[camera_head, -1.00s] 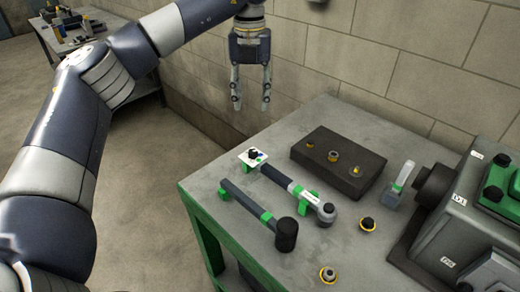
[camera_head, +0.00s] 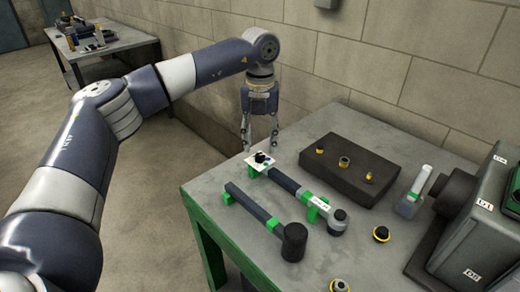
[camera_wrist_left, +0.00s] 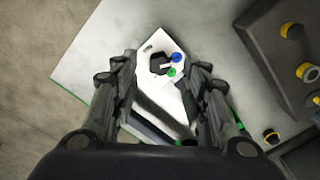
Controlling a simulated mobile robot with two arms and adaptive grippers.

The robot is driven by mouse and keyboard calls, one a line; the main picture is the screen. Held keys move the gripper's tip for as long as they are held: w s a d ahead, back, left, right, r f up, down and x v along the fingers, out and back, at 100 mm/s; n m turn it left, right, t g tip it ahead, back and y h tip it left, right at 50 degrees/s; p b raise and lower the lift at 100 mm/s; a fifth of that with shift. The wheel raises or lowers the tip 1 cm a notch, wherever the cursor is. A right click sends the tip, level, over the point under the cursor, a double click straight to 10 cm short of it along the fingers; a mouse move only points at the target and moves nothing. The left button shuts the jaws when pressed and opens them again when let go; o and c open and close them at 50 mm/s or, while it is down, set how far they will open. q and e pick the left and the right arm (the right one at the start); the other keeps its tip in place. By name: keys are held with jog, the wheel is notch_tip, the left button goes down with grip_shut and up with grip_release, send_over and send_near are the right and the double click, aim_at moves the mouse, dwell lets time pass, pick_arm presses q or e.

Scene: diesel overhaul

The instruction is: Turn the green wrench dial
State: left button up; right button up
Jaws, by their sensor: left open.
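The torque wrench (camera_head: 287,183) lies on green holders on the grey table. At its far handle end is a white plate with a black dial knob (camera_head: 261,157). In the left wrist view the black dial knob (camera_wrist_left: 160,64) sits on the white plate (camera_wrist_left: 150,46), beside a blue dot and a green dot. My left gripper (camera_head: 260,147) points down, open and empty, above the dial. In the left wrist view its fingers (camera_wrist_left: 160,82) stand on either side of the plate, apart from the knob. My right gripper is not in view.
A hammer-like tool with a black head (camera_head: 294,241) lies beside the wrench. A dark block (camera_head: 350,172) with several small fittings is behind. A small clear-topped bottle (camera_head: 413,190) and a grey machine (camera_head: 470,240) stand at right. The block wall rises behind the table.

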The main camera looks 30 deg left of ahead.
aim_at(260, 155)
pick_arm(q)
notch_tip(260, 155, down, 3)
jog(key=shift+f, duration=0.35)
grip_shut()
